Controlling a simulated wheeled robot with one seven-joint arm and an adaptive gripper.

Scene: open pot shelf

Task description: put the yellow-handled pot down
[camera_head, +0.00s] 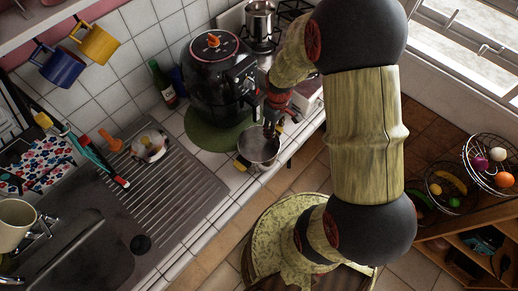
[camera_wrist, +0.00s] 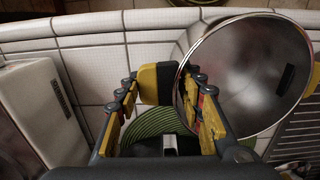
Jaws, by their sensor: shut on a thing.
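The shiny metal pot (camera_head: 258,150) is at the white tiled counter's front edge, to the right of the sink's drainboard. A yellow handle (camera_head: 240,163) shows on its left side. My gripper (camera_head: 271,130) comes down at the pot's back right side. In the wrist view the pot (camera_wrist: 250,75) fills the right, its open, empty inside facing the camera. A yellow and black handle (camera_wrist: 156,84) shows between the fingertips of my gripper (camera_wrist: 165,95), which is shut on the pot at this handle. I cannot tell whether the pot's base touches the counter.
A black air fryer (camera_head: 215,80) stands on a round green mat (camera_head: 215,133) just behind the pot. A small pot with an orange handle (camera_head: 150,146) is on the drainboard (camera_head: 180,175). Another pot (camera_head: 259,20) is on the stove. Free tiles (camera_head: 215,170) lie left of the held pot.

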